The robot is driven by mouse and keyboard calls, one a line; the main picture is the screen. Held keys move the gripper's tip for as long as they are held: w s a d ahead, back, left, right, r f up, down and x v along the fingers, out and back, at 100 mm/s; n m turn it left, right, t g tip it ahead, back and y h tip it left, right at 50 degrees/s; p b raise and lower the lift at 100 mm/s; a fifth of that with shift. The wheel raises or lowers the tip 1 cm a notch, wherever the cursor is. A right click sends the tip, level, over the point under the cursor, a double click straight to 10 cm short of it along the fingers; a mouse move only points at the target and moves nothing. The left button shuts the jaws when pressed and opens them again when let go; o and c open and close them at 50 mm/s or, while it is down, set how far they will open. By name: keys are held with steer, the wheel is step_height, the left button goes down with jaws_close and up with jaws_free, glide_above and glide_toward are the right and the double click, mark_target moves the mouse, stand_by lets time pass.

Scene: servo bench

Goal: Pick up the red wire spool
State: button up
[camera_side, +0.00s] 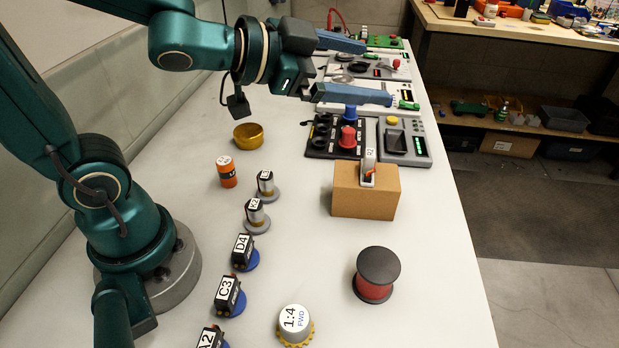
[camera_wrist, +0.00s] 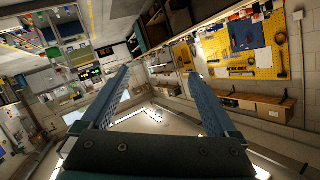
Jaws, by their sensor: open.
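The red wire spool (camera_side: 375,287) stands upright on the white bench near its front right part. It has dark round flanges and red wire between them. My gripper (camera_side: 376,72) is high above the far part of the bench, well away from the spool, with its two blue fingers spread wide and nothing between them. In the wrist view my gripper (camera_wrist: 157,82) also shows both fingers apart and empty. The wrist view faces the room, and the spool does not show there.
A cardboard box (camera_side: 364,199) stands behind the spool. A white gear-edged knob labelled 1:4 (camera_side: 294,322) is to its left. Servos, small motors, an orange can (camera_side: 226,171) and a brass bowl (camera_side: 248,136) line the left. Control panels (camera_side: 404,142) fill the back.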

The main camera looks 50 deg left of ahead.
steer(key=d+f+m+g+h, duration=0.1)
steer(key=d+f+m+h, duration=0.1)
steer(key=d+m+h, duration=0.15)
steer(key=m+g+h, duration=0.3)
steer(key=g+h, duration=0.3)
steer(key=g, duration=0.2)
glide_above(362, 259)
steer(key=f, duration=1)
steer(key=shift+w+a+f, duration=0.2)
steer(key=shift+a+f, duration=0.15)
steer(key=shift+s+f+g, duration=0.1)
steer(key=shift+f+g, duration=0.2)
steer(key=shift+f, duration=2.45)
step_height(362, 259, down, 3)
steer(key=shift+r, duration=0.1)
steer(key=shift+x, duration=1.05)
steer(key=shift+d, duration=0.35)
steer(key=shift+w, duration=0.2)
